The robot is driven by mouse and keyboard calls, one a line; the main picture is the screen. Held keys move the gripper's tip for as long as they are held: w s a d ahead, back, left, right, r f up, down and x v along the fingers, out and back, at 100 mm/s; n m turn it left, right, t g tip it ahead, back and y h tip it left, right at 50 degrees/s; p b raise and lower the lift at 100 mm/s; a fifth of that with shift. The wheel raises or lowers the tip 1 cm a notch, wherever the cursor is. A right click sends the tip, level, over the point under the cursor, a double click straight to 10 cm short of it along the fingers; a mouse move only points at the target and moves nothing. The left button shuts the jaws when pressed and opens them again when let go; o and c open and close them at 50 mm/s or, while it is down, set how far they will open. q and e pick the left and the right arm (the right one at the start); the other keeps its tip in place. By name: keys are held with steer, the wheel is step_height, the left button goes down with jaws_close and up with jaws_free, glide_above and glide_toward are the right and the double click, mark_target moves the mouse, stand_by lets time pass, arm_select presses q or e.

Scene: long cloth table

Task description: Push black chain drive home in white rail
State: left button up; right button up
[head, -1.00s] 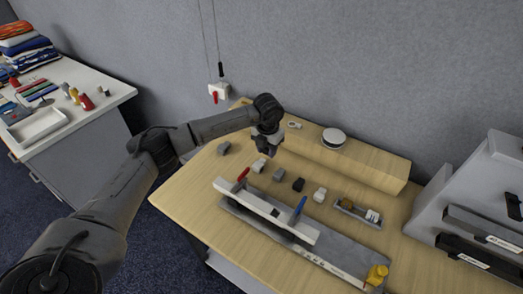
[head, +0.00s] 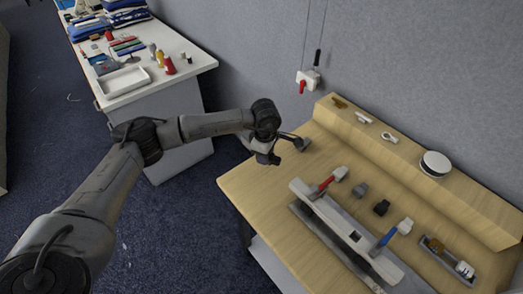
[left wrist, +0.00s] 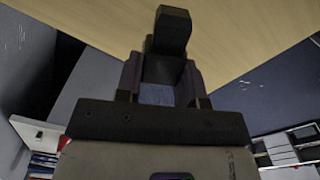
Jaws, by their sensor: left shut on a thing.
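The white rail (head: 328,213) lies on a grey base plate on the wooden table, with a red lever and a blue lever on it and a dark square opening between them. A small black block (head: 381,207) stands on the table behind the rail. My left gripper (head: 267,157) is at the table's left end, left of the rail and apart from it. In the left wrist view it is shut on a black block (left wrist: 172,35). I cannot tell whether this is the chain drive. Its far end points over the table. My right gripper is not in view.
Several small blocks stand behind the rail, including a grey one (head: 361,190) and a white one (head: 404,226). A parts tray (head: 432,243) lies at the right. A wooden shelf (head: 400,160) runs along the back. A white side table (head: 185,72) stands at the left.

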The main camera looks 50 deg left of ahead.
arm_select(q)
steer(key=m, duration=0.3)
steer(key=shift+w+d+m, duration=0.15)
steer(key=shift+d+m, duration=0.1)
steer(key=shift+m, duration=0.85)
steer(key=shift+a, duration=0.1)
steer(key=shift+s+d+p, duration=0.2)
steer(key=shift+d+p, duration=0.2)
steer(key=shift+d, duration=2.45)
steer(key=shift+s+d, duration=0.1)
steer(key=shift+d, duration=1.85)
steer(key=o, duration=1)
